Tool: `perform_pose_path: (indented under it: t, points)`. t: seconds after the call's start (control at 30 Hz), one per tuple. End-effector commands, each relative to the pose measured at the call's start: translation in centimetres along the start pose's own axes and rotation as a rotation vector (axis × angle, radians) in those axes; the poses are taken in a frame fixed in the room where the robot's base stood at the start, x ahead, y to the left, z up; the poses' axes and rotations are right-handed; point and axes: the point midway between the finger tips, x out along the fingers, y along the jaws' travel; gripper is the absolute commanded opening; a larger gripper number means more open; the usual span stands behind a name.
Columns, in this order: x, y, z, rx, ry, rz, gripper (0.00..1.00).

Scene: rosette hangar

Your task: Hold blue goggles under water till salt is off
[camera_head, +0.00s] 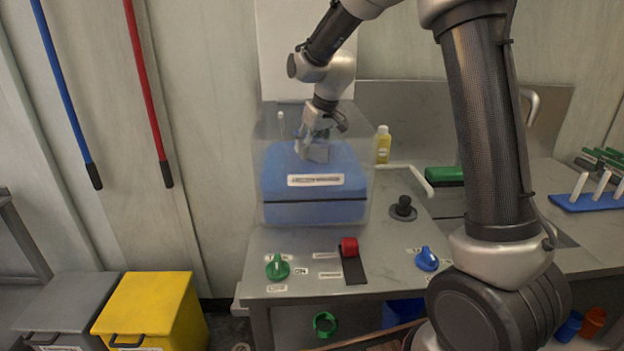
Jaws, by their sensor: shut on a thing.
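My gripper (316,138) reaches down from above into a clear-walled box (265,205) on the grey counter. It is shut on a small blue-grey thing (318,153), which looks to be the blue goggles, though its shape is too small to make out. The thing is just above or against the top of a blue block with a white label (314,190); I cannot tell if they touch. No running water can be made out, and salt on the thing cannot be seen at this size.
A green knob (278,267), a red switch (349,247), a blue knob (427,259) and a black knob (403,207) stand on the counter. A yellow bottle (383,146) and a white bent handle (410,175) are right of the box. Yellow (150,305) and grey bins stand lower left.

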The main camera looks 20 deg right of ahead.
Motion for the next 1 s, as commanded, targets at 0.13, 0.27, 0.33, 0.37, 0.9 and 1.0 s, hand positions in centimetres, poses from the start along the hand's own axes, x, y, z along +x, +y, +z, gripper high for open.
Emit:
perform_pose_path:
  t: [0.13, 0.27, 0.33, 0.37, 0.9, 1.0]
  points:
    - [-1.6, 0.0, -0.7, -0.001, 0.004, 0.001, 0.23]
    - [-2.9, 0.0, -1.3, -0.002, 0.004, 0.001, 0.23]
    - [-3.7, 0.0, -1.6, -0.002, 0.004, 0.001, 0.23]
    - [-4.0, 0.0, -1.7, -0.002, 0.003, 0.001, 0.23]
    - [-9.4, 0.0, -3.9, -0.001, 0.003, 0.001, 0.23]
    - [-10.5, 0.0, -4.4, -0.001, 0.004, 0.001, 0.23]
